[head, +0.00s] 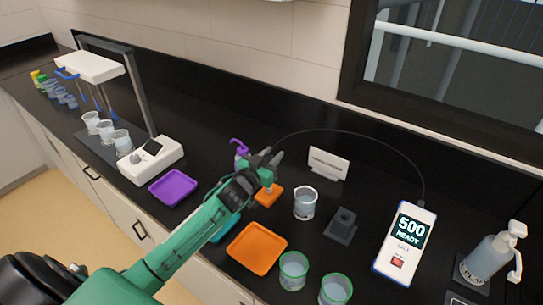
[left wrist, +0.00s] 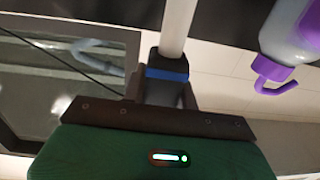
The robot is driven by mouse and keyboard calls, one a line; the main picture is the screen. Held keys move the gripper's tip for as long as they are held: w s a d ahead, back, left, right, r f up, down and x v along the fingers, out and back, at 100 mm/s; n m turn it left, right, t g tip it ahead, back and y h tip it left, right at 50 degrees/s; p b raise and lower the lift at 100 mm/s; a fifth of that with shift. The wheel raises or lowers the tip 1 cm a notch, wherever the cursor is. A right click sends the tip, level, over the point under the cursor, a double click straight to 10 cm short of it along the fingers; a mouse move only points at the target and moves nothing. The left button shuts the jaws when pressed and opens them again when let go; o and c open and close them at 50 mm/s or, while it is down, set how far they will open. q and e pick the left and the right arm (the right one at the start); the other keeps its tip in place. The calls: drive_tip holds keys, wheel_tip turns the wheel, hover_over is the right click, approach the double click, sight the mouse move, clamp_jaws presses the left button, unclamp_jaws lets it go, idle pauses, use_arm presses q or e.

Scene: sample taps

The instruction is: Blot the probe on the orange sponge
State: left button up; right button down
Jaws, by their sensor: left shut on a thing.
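My left gripper (head: 269,158) is shut on the probe, whose thin black cable arcs over to the white meter (head: 405,243) reading "500 READY". In the left wrist view the probe (left wrist: 167,72) shows a blue band and a pale shaft between the fingers (left wrist: 165,95). In the head view the small orange sponge (head: 266,198) lies on the black counter directly below the gripper. The probe's lower end is at the sponge; I cannot tell whether it touches. My right gripper is not in view.
A clear beaker (head: 305,204) and a dark holder (head: 342,225) stand right of the sponge. An orange tray (head: 257,249) and green-rimmed beakers (head: 293,271) are in front. A purple-topped bottle (head: 239,150) stands close behind the gripper. A white card (head: 328,163) stands behind.

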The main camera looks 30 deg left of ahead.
use_arm(q)
wheel_tip(320, 180, up, 4)
drive_tip(key=p, duration=0.3)
drive_tip(key=shift+p, duration=0.3)
wheel_tip(320, 180, up, 3)
drive_tip(key=p, duration=0.3)
